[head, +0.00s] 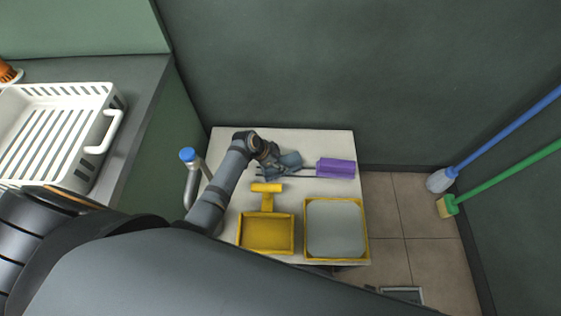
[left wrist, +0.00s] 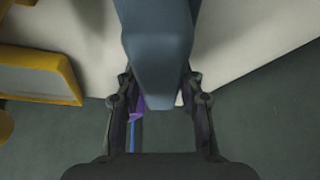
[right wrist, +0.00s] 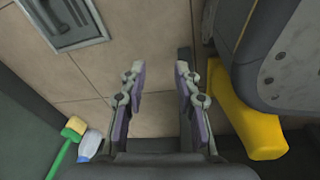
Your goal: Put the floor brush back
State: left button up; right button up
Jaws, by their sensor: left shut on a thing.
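My left gripper (head: 280,165) is over the white table and shut on a blue-grey thing (left wrist: 158,60). This thing fills the space between its fingers in the left wrist view; I cannot tell its kind for sure. A purple block-like piece (head: 336,168) with a thin dark rod lies just right of it. Two long-handled brushes stand at the right wall in the head view: one with a blue pole and pale head (head: 440,180), one with a green pole and yellow-green head (head: 447,206). My right gripper (right wrist: 158,75) is open and empty above the tiled floor.
On the white table (head: 310,138) stand a yellow pan (head: 266,249) with a T-shaped handle and a yellow-rimmed grey tray (head: 365,235). A blue-topped tap (head: 188,155) rises at the left. A white rack (head: 50,95) sits on the counter. Tiled floor (head: 400,205) is open at right.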

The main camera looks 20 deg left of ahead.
pick_arm(q)
jog(key=shift+f, duration=0.2)
jog(key=o, duration=1.2)
pick_arm(e)
jog(key=shift+w, duration=0.15)
pick_arm(q)
jog(key=shift+r, duration=0.15)
pick_arm(e)
jog(key=shift+r, duration=0.1)
pick_arm(q)
jog(key=p+v, duration=0.3)
jog(key=v, duration=0.9)
jog(key=shift+r, duration=0.25)
pick_arm(e)
jog(key=s, duration=0.6)
jog(key=shift+s, duration=0.25)
